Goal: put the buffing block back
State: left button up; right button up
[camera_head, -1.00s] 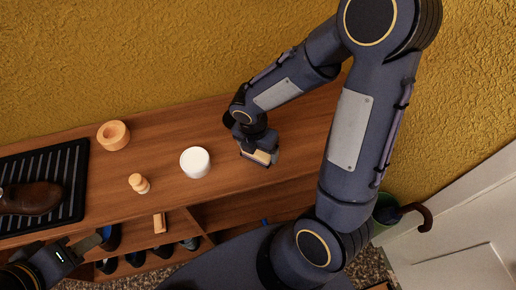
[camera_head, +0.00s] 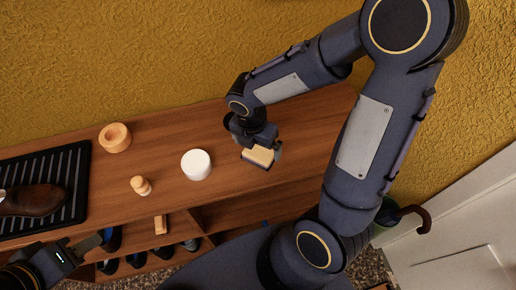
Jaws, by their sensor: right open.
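The buffing block (camera_head: 258,156), a pale wooden block with a dark lower edge, is on the right part of the wooden bench top (camera_head: 205,126). My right gripper (camera_head: 262,150) is open at the block, its fingers close beside it. Whether a finger touches the block is too small to tell. My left gripper (camera_head: 92,243) is at the lower left, in front of the bench and away from the block; its finger opening is not clear.
A white round tin (camera_head: 196,164), a small wooden knob-shaped piece (camera_head: 141,185) and a wooden ring-like bowl (camera_head: 115,137) stand on the bench. A brown shoe (camera_head: 32,200) lies on a black ribbed tray (camera_head: 76,192). Shoes fill the shelf below, near a small wooden piece (camera_head: 160,224).

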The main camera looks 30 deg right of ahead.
aim_at(255, 154)
notch_tip(255, 154, up, 7)
jog(key=s+r+m+t+y, duration=0.2)
jog(key=s+m, duration=0.4)
jog(key=m, duration=0.7)
jog(key=s+r+m+t+y+p, duration=0.1)
jog(key=s+r+m+t+y, duration=0.2)
jog(key=m, duration=1)
notch_tip(255, 154, up, 2)
jog(key=s, duration=0.2)
jog(key=shift+s+a+r+t, duration=0.15)
jog(key=shift+s+r+t, duration=0.1)
jog(key=shift+s+t, duration=0.1)
